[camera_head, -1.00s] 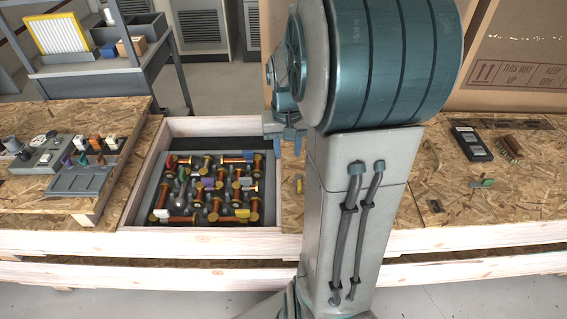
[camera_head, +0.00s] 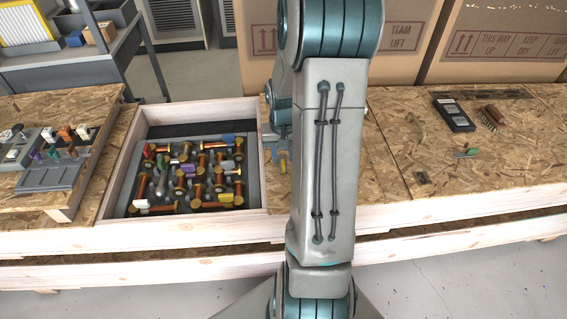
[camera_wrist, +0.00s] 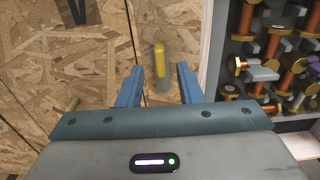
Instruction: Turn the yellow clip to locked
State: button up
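The yellow clip (camera_wrist: 159,60) stands up from the chipboard bench top in the wrist view, with a small grey part at its near end. My gripper (camera_wrist: 158,70) is open, with one blue finger on each side of the clip and a visible gap to both. I cannot tell whether the fingertips reach down to the clip's height. In the head view the clip (camera_head: 283,162) is a small yellow patch just below my blue fingers (camera_head: 278,150), partly hidden by them and my arm.
A wooden crate (camera_head: 262,195) of pipe fittings lies close to the clip, left in the head view. A stepped board with a grey tray (camera_head: 50,176) is further left. A black meter (camera_head: 453,115), a brush (camera_head: 492,118) and a green-handled item (camera_head: 466,153) lie right. Cartons (camera_head: 500,45) stand behind.

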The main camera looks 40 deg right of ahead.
aim_at(282, 161)
jog(key=shift+f, duration=1.55)
jog(key=shift+c, duration=0.3)
grip_shut()
